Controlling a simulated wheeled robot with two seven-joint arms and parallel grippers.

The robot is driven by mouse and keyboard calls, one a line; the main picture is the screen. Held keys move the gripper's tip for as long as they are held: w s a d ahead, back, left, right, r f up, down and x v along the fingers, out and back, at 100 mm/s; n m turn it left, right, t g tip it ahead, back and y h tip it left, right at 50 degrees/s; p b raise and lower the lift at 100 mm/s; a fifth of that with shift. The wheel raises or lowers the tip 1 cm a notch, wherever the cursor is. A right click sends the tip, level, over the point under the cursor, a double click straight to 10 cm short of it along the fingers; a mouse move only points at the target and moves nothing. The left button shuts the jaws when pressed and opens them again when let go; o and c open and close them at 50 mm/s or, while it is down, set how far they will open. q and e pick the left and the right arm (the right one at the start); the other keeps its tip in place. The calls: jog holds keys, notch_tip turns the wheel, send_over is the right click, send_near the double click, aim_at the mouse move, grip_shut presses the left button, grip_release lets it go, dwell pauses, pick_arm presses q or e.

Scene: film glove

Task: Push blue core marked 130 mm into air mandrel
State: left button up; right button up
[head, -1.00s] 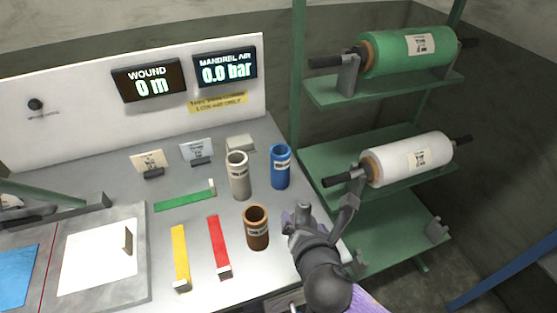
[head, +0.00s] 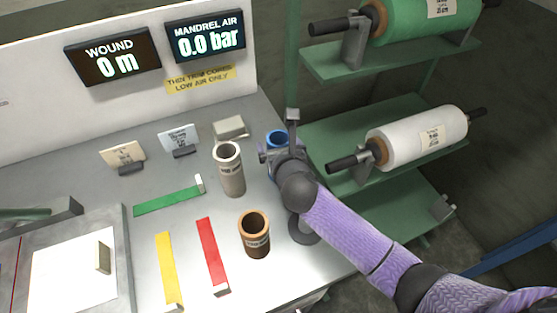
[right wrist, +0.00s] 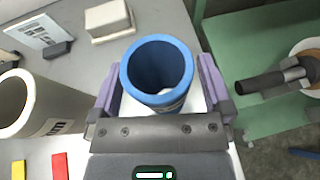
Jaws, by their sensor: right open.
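The blue core (head: 276,138) stands upright at the right of the bench, mostly hidden behind my right gripper (head: 279,156) in the head view. In the right wrist view I look down into the open top of the blue core (right wrist: 160,66). The fingers of my right gripper (right wrist: 160,90) stand open on either side of it, and no lifting shows. The marking on its label cannot be read. I cannot make out an air mandrel; a display reading "MANDREL AIR 0.0 bar" (head: 206,37) is on the back panel. My left gripper is not in view.
A grey-white core (head: 229,170) stands just left of the blue one, and a brown core (head: 254,234) stands in front. Green, yellow and red strips (head: 213,256) lie on the bench. A green rack (head: 390,125) with film rolls stands at the right.

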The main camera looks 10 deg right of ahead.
jog(key=shift+w, duration=0.2)
jog(key=c, duration=1.1)
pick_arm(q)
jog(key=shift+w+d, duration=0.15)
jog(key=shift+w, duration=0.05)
